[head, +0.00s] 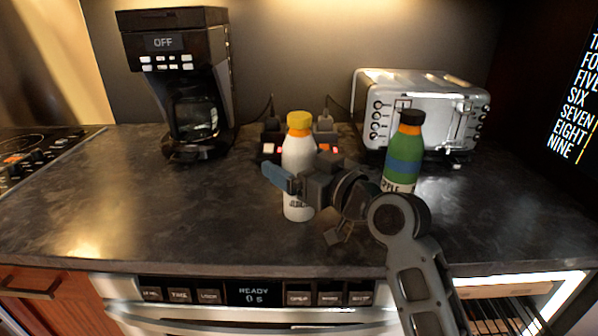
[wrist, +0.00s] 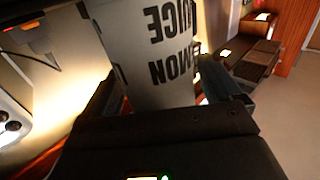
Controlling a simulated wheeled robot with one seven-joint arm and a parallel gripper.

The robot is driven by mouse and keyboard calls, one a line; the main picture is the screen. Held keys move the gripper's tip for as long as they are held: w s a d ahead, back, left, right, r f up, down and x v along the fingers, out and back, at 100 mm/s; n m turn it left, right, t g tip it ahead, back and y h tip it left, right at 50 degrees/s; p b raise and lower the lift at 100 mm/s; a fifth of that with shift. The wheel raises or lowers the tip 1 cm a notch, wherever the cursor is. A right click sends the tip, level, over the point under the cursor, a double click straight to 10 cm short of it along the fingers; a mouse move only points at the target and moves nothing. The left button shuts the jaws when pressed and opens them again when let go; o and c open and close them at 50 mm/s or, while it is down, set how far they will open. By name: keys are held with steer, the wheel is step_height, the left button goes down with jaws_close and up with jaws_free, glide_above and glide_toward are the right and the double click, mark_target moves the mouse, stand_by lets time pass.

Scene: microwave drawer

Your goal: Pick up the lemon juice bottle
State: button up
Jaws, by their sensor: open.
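The lemon juice bottle (head: 298,152), white with a yellow cap, stands upright on the dark counter. My gripper (head: 297,176) is at its middle height, coming from the right, with one blue-grey finger across the front of the bottle. In the wrist view the bottle (wrist: 160,50) shows its black lettering upside down and lies between the two spread fingers of my gripper (wrist: 165,92). The fingers are open, and a gap shows on the right side; contact on the left cannot be told. The gripper hides part of the bottle in the head view.
A green apple juice bottle (head: 405,150) with a black cap stands to the right, behind my arm. A silver toaster (head: 425,100) and a coffee maker (head: 180,85) stand at the back. A power strip with plugs (head: 325,125) lies behind the bottle.

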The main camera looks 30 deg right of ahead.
steer(key=shift+w+a, duration=0.15)
steer(key=shift+w, duration=0.3)
steer(key=c, duration=1.3)
steer(key=shift+c, duration=0.5)
steer(key=shift+r, duration=0.1)
